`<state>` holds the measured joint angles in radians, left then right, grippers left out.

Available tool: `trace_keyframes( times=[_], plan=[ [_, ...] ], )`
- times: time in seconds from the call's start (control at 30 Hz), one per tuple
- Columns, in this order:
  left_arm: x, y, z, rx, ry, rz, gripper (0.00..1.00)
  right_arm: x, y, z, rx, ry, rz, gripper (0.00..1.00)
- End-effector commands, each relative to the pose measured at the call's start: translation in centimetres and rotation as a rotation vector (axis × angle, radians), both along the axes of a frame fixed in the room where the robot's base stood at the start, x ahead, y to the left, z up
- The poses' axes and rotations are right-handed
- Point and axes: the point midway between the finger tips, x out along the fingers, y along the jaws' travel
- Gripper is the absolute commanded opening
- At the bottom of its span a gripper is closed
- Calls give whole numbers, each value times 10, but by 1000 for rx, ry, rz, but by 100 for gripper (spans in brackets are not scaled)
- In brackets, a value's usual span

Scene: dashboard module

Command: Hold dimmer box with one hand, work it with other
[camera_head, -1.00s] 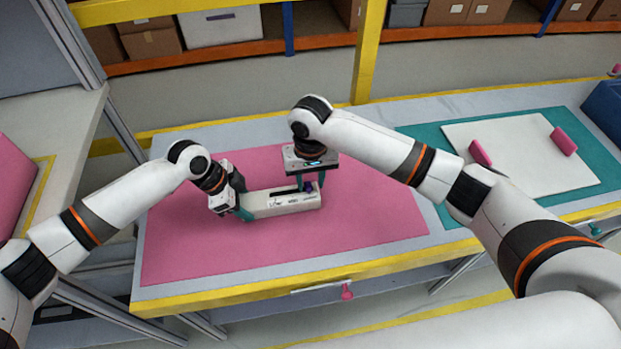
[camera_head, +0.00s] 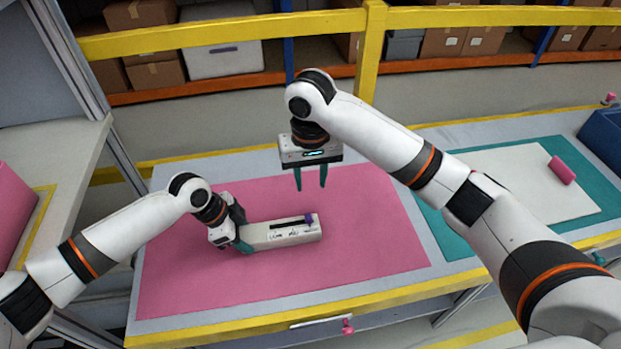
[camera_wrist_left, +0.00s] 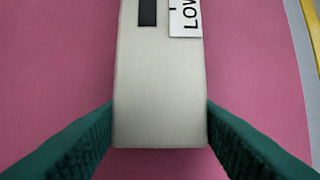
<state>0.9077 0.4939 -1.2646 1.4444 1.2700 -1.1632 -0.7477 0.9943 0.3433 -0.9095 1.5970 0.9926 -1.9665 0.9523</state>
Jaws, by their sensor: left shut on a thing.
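The dimmer box (camera_head: 283,234) is a long pale box lying on the pink mat in the head view. It has a dark slot on top and a purple slider knob (camera_head: 309,219) at the slot's right end. My left gripper (camera_head: 243,240) is shut on the box's left end. In the left wrist view its green fingers press both sides of the box (camera_wrist_left: 160,95), and part of a label reading "LOW" shows; the knob is out of that view. My right gripper (camera_head: 311,180) hangs above and behind the box, with its two green fingers apart and nothing between them.
The pink mat (camera_head: 360,260) is clear around the box. To the right, a white board (camera_head: 520,185) with a pink handle (camera_head: 562,170) lies on a teal mat (camera_head: 440,230). A blue bin (camera_head: 605,135) stands at the far right.

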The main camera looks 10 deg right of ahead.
Motion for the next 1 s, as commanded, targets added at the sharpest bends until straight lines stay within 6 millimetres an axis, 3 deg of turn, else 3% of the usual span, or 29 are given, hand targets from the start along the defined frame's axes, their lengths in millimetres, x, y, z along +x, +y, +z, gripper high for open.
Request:
trace_keyframes(
  times=[0.1, 0.13, 0.3, 0.67, 1.0],
  plan=[
    [-1, 0, -1, 2, 2, -2, 14, 0, 0, 0, 0, 0, 0, 36],
    [-1, 0, -1, 2, 2, -2, 52, 0, 0, 0, 0, 0, 0, 36],
    [-1, 0, -1, 1, 2, -1, 76, 0, 0, 0, 0, 0, 0, 36],
    [1, 3, 7, -1, -1, 1, 76, 0, 0, 0, 0, 0, 0, 36],
    [1, 28, 68, 0, -3, 1, 76, 0, 0, 0, 0, 0, 0, 36]
  ],
)
